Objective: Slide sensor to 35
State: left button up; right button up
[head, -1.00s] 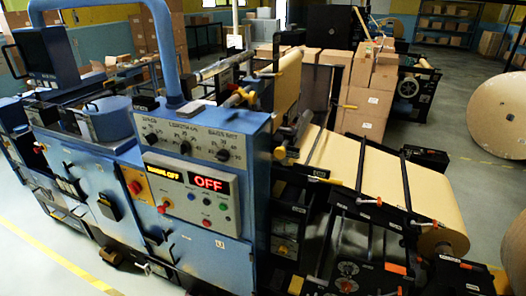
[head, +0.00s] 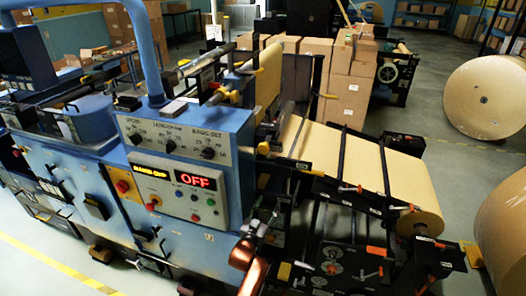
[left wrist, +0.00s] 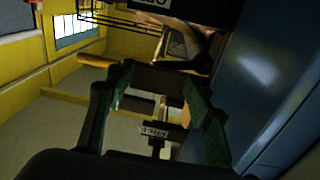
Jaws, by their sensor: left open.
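My left gripper (head: 257,226) is in the head view at the bottom centre, in front of the machine's blue cabinet and left of the roll frame. In the left wrist view its two dark green fingers (left wrist: 157,80) stand apart, with nothing held between them. A small dark block with a white label (left wrist: 153,131) shows beyond the fingers. I cannot tell which part is the sensor, and I cannot read a 35 mark on a scale. My right gripper is out of view.
The control panel (head: 180,190) has a red OFF display, buttons and knobs. A large paper roll (head: 490,95) stands on the floor at the right. Stacked cartons (head: 350,90) stand behind the machine. Open grey floor (head: 450,190) lies right of the web.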

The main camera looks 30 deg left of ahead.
aim_at(263, 150)
pick_arm(q)
jog(key=s+a+r+n+t+y, duration=0.1)
jog(key=s+r+t, duration=0.1)
jog(key=r, duration=0.9)
jog(key=s+a+r+t+y, duration=0.1)
jog(key=s+a+r+t, duration=0.1)
jog(key=r, duration=1)
jog(key=shift+n+y, duration=0.3)
jog(key=p+x, duration=0.1)
jog(key=x, duration=0.2)
jog(key=p+x, duration=0.1)
jog(key=x, duration=0.2)
jog(key=shift+w+d+f, duration=0.15)
jog(key=shift+d+f, duration=0.1)
jog(key=shift+w+a+r, duration=0.15)
jog(key=shift+w, duration=0.55)
jog(key=shift+c, duration=0.3)
grip_shut()
